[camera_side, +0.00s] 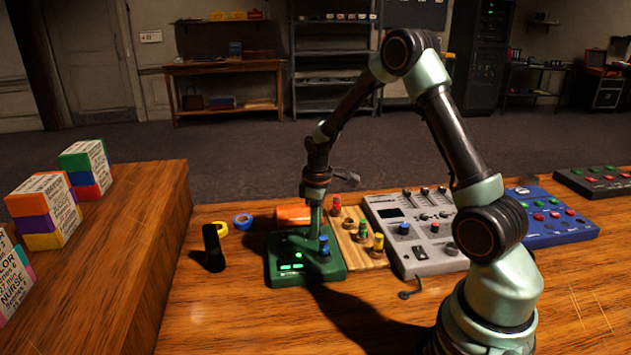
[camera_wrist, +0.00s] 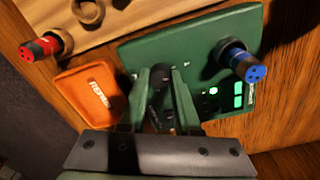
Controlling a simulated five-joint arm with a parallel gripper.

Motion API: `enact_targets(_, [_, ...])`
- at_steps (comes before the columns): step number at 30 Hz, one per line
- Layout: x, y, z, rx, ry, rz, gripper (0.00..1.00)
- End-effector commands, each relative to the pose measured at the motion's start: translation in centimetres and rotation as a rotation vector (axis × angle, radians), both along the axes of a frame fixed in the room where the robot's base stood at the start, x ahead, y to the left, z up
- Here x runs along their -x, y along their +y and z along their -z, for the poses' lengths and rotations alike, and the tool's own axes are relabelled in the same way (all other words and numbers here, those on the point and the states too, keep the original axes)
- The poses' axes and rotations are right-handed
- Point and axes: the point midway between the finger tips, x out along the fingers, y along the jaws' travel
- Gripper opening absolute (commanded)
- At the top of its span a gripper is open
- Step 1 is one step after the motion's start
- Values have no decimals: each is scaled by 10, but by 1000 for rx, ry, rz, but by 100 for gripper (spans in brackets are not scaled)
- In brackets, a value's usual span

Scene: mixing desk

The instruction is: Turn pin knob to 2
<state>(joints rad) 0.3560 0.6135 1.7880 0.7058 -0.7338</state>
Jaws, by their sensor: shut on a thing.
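A green box (camera_side: 330,275) with lit green marks sits on the desk; it also shows in the wrist view (camera_wrist: 140,52). My gripper (camera_side: 316,236) reaches down onto it from above. In the wrist view my gripper (camera_wrist: 161,80) has its two green fingers closed around a small dark knob (camera_wrist: 160,76) on the box face. The knob's pointer and any number beside it are too small or hidden to read. A blue-topped knob (camera_wrist: 243,66) stands on the same box, apart from the fingers; it also shows in the side view (camera_side: 324,247).
An orange box (camera_side: 293,215) lies behind the green box. A wooden board (camera_side: 352,243) with several coloured pegs and a grey mixer (camera_side: 430,262) stand to the right. A black upright object (camera_side: 213,248) and tape rolls (camera_side: 243,221) are to the left.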

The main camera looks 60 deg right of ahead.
Motion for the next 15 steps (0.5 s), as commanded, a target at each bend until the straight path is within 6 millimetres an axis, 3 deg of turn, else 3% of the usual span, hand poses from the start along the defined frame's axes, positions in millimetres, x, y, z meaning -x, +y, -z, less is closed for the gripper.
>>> enact_targets(15, [0, 3, 0, -18, 22, 475, 0])
